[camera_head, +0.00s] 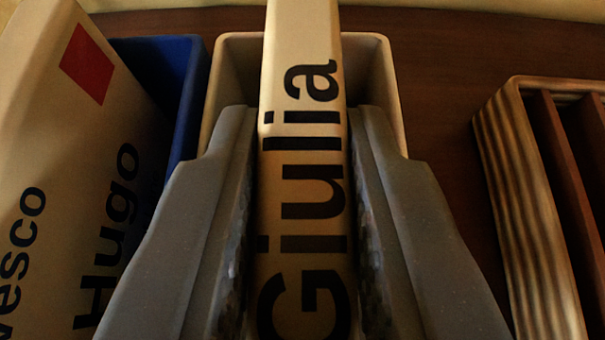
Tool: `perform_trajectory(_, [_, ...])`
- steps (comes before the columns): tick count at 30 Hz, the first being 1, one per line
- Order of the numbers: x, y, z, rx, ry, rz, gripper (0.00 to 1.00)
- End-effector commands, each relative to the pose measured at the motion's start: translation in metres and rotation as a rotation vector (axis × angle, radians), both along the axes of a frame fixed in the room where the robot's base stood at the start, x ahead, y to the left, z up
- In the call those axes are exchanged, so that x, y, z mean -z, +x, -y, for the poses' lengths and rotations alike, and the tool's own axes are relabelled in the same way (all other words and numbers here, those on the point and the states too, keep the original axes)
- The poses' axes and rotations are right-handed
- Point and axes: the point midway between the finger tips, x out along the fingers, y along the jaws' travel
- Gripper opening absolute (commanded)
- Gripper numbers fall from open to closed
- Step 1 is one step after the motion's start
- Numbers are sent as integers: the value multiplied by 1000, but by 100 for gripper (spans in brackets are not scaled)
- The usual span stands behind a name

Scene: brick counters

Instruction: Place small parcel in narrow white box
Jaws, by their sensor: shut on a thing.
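My gripper (306,210) is shut on a narrow cream parcel (303,100) with "Giulia" printed along it in black. The grey fingers press it from the left and right. The narrow white box (384,75) stands directly beyond and below the fingers, and its rim shows on both sides of the parcel. In this view the parcel overlaps the box's opening between its side walls. I cannot tell whether its lower end is inside the box, since the parcel and fingers hide most of the interior.
A blue box (188,95) stands close to the left of the white box. A striped wooden box with dividers (520,190) stands at the right. Brown counter (450,60) shows between.

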Motion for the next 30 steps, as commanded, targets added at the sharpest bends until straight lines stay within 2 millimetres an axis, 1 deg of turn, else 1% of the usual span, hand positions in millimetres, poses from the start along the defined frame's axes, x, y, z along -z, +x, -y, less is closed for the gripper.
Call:
perform_trajectory(2, [2, 0, 0, 0, 0, 0, 0])
perform_trajectory(3, [1, 0, 0, 0, 0, 0, 28])
perform_trajectory(4, [1, 0, 0, 0, 0, 0, 36])
perform_trajectory(5, [1, 0, 0, 0, 0, 0, 41])
perform_trajectory(14, [0, 0, 0, 0, 0, 1, 41])
perform_trajectory(17, [-3, -4, 0, 0, 0, 0, 41])
perform_trajectory(23, [-16, -23, 0, 0, 0, 2, 41])
perform_trajectory(30, [-33, -55, -1, 0, 0, 3, 41])
